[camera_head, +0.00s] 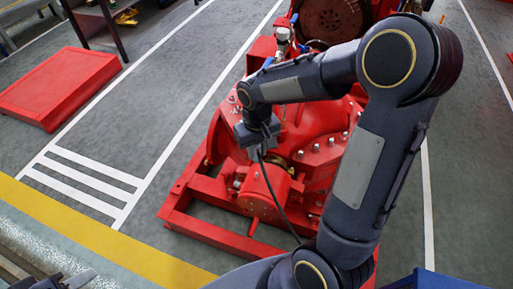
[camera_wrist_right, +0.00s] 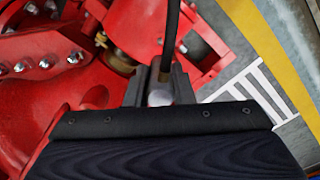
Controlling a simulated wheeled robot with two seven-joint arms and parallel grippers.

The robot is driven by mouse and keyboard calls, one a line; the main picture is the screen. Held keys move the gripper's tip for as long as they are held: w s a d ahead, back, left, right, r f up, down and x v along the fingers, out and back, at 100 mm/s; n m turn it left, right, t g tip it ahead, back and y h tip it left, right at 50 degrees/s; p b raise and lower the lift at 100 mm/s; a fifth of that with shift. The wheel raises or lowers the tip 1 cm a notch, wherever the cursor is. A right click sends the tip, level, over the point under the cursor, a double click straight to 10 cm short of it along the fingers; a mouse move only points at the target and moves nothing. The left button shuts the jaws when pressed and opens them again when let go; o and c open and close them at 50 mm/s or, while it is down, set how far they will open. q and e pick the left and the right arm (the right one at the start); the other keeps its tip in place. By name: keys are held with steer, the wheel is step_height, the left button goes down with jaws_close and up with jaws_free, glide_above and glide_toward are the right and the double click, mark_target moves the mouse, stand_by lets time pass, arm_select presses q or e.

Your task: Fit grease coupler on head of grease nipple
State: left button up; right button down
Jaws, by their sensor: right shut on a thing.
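My right gripper (camera_head: 258,139) is over the red pump, on the side facing me. In the right wrist view its jaws (camera_wrist_right: 160,94) are shut on a pale grey, rounded piece, which appears to be the grease coupler (camera_wrist_right: 160,97). A black hose (camera_wrist_right: 171,40) runs from that piece, and in the head view the hose (camera_head: 270,190) hangs down from the gripper. I cannot make out the grease nipple, nor whether the coupler touches anything. A dark shape at the bottom left edge of the head view may be part of my left gripper; its jaws are not clear.
The red pump (camera_head: 312,130) with its bolted flanges stands on a red base frame (camera_head: 205,231). A brass-coloured part (camera_wrist_right: 122,60) sits just beyond the jaws. A red platform (camera_head: 60,85) stands at left. The grey floor between is clear.

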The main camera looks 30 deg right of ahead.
steer(key=b, duration=0.5)
glide_above(257, 173)
steer(key=shift+f, duration=3)
steer(key=shift+f+b, duration=1)
steer(key=shift+f, duration=0.55)
steer(key=c, duration=1.2)
jaws_free()
steer(key=shift+o, duration=0.2)
step_height(257, 173, up, 8)
steer(key=shift+p, duration=0.9)
